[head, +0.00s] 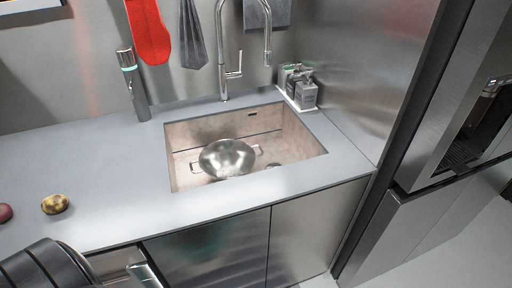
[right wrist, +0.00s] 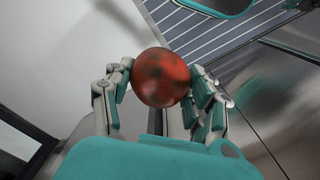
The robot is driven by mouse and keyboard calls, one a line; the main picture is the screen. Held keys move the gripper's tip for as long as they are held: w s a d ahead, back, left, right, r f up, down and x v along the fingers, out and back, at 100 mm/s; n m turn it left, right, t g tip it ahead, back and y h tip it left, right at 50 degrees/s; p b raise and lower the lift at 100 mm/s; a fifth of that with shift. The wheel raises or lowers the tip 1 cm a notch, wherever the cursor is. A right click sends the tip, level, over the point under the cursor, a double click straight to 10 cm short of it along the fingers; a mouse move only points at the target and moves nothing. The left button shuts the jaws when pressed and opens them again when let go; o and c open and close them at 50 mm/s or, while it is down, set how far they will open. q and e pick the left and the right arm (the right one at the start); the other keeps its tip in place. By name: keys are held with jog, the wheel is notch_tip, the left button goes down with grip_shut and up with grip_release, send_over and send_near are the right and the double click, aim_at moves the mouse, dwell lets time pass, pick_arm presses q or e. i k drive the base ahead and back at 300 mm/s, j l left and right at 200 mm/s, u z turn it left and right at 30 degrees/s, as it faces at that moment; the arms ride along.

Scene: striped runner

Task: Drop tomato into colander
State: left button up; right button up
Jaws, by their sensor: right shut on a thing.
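The metal colander (head: 227,158) with two side handles sits inside the sink (head: 295,148). A red tomato with dark blotches (right wrist: 160,77) is held between the fingers of my right gripper (right wrist: 160,85) in the right wrist view. The right gripper and the tomato do not show in the head view. The left gripper is not in view.
A yellow, mottled round item (head: 55,204) and a dark red round item (head: 4,212) lie on the grey counter (head: 110,175) at left. A tall faucet (head: 224,60) rises behind the sink. Soap bottles (head: 305,93) stand at its back right corner. The counter between the yellow item and the sink is clear.

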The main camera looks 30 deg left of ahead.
aim_at(233, 174)
jog(key=i+l+u, duration=0.1)
jog(key=l+u, duration=0.35)
jog(key=i+l+u, duration=0.1)
jog(key=u, duration=0.4)
jog(key=l+u, duration=0.45)
jog(key=k, duration=0.05)
